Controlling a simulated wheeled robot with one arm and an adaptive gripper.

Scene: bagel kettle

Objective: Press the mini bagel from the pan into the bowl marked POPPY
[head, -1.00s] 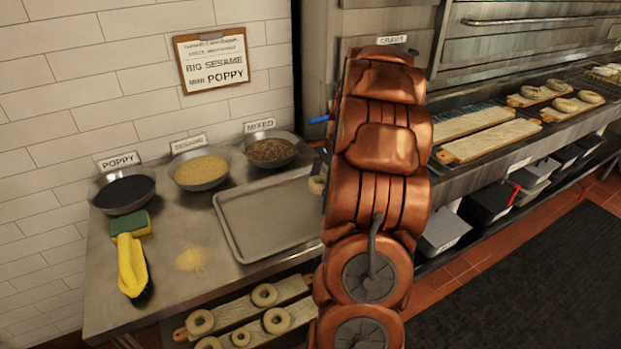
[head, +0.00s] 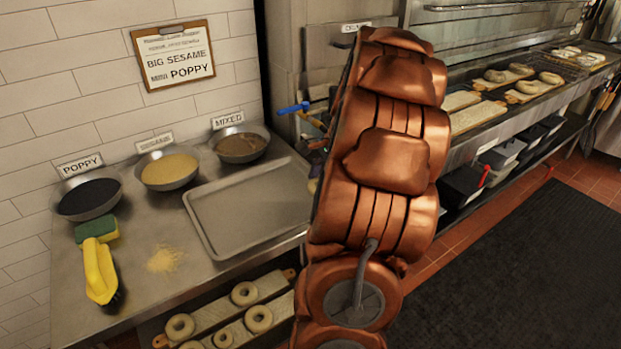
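The POPPY bowl (head: 90,197), filled with dark seeds, stands at the left of the steel counter under its POPPY card (head: 80,165). A small tan piece (head: 312,187), perhaps the mini bagel, shows at the left edge of my copper arm, by the pan's right end. My gripper is mostly hidden behind my arm; only dark bits (head: 317,160) that may belong to it show there. Its fingers and any hold cannot be made out.
A sponge (head: 97,231), a yellow-handled brush (head: 100,271) and spilled seeds (head: 164,259) lie in front. Bagels on boards (head: 222,318) sit below the counter.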

